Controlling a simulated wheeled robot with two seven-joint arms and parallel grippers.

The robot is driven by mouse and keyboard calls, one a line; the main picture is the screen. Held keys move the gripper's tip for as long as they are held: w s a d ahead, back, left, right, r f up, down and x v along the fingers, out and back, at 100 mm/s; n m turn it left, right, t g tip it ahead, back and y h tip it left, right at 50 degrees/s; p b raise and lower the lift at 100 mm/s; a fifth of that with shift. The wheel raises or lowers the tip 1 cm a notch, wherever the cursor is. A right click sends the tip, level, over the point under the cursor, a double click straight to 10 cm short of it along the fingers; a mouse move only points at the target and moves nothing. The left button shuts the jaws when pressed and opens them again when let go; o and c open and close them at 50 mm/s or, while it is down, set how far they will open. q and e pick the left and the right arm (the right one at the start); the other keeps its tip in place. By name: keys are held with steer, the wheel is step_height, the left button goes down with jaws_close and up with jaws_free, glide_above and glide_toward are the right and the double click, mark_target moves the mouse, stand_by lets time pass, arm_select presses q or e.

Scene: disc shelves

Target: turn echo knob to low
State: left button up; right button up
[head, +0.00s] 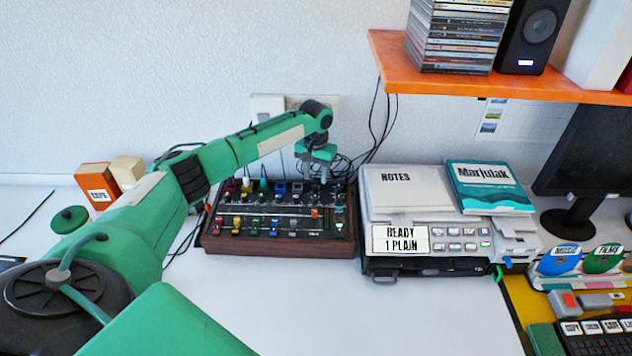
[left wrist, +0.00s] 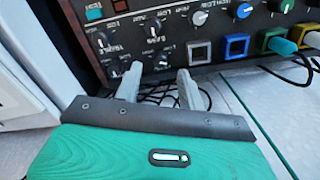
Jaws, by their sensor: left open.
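The dark mixer (head: 285,246) with a brown wooden front edge stands on the white desk. It carries rows of coloured knobs and buttons; its panel also fills the top of the left wrist view (left wrist: 180,36). My left gripper (head: 322,177) hangs pointing down over the mixer's back right part. In the left wrist view its two fingers (left wrist: 160,76) are apart and empty, with a small black knob (left wrist: 163,54) just past the gap between the tips. Other black knobs sit nearby. The labels are too small and blurred to tell which knob is echo. My right gripper is out of view.
A printer (head: 430,262) with notes and a book on top stands close on the mixer's right. An orange shelf (head: 500,90) with discs and a speaker hangs above right. Cables lie behind the mixer. The desk in front is clear.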

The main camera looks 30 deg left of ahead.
mark_target(316, 185)
arm_select(q)
steer(key=shift+f, duration=1.95)
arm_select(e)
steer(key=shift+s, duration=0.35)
arm_select(q)
jaws_close()
steer(key=shift+r+p, duration=0.15)
steer(key=shift+p, duration=0.45)
steer(key=shift+d+r+n+p, duration=0.1)
steer(key=shift+n+p, duration=0.7)
steer(key=shift+p, duration=0.15)
steer(key=n+p, duration=0.2)
steer(key=shift+p, duration=0.35)
steer(key=shift+f+n+p, duration=0.2)
steer(key=shift+n+p, duration=1.1)
steer(key=shift+p, duration=0.05)
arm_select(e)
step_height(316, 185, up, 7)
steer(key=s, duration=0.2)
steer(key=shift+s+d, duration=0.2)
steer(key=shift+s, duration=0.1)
